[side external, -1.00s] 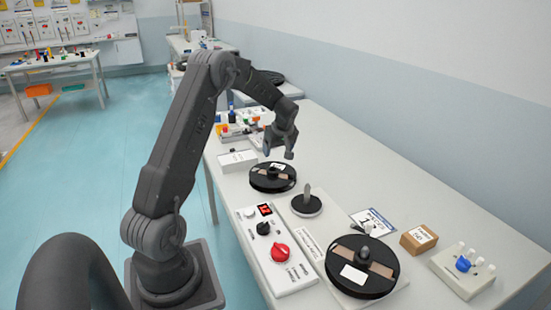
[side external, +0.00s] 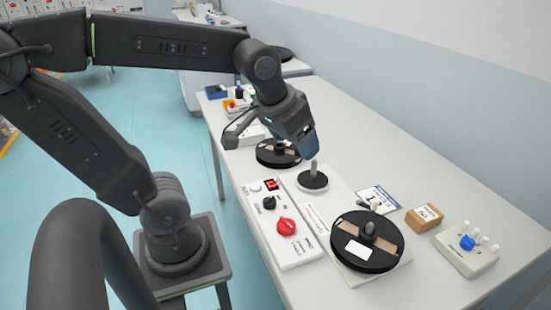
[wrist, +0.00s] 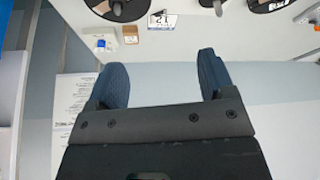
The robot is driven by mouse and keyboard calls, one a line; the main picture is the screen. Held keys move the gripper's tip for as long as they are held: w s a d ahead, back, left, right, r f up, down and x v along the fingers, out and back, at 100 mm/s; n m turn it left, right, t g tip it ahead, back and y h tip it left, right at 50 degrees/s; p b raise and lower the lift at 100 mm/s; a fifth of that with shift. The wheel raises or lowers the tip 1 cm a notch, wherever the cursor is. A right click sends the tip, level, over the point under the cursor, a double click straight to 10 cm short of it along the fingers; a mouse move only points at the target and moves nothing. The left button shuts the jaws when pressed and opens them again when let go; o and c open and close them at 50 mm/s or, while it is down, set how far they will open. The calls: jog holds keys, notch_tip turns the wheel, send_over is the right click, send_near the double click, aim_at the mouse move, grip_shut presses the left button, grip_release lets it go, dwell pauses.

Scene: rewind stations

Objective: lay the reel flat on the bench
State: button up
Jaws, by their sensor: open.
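One black reel (side external: 355,250) with tan sections and a white label lies flat over a grey post on the near pale station plate. A second black reel (side external: 270,160) lies flat farther back, partly hidden by my gripper. A bare grey post on a dark round base (side external: 313,181) stands between them. My gripper (side external: 270,142) is open and empty, above the bench near the second reel and the bare post. In the wrist view my gripper (wrist: 160,78) has its blue fingers apart with nothing between them. Parts of both reels show at that view's top edge.
A control panel (side external: 287,252) with a red knob lies left of the posts. A numbered card (side external: 378,199), a cardboard box (side external: 424,217) and a pegged block (side external: 463,262) with a blue knob lie to the right. Bare bench lies along the wall.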

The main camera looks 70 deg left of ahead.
jog(key=s+d+f+m+h, duration=0.1)
jog(key=s+d+m, duration=0.2)
jog(key=s, duration=0.2)
jog(key=shift+s+d+t, duration=0.15)
jog(key=shift+d+t, duration=0.15)
jog(key=shift+d, duration=0.05)
jog(key=shift+f, duration=0.1)
dwell(0.8)
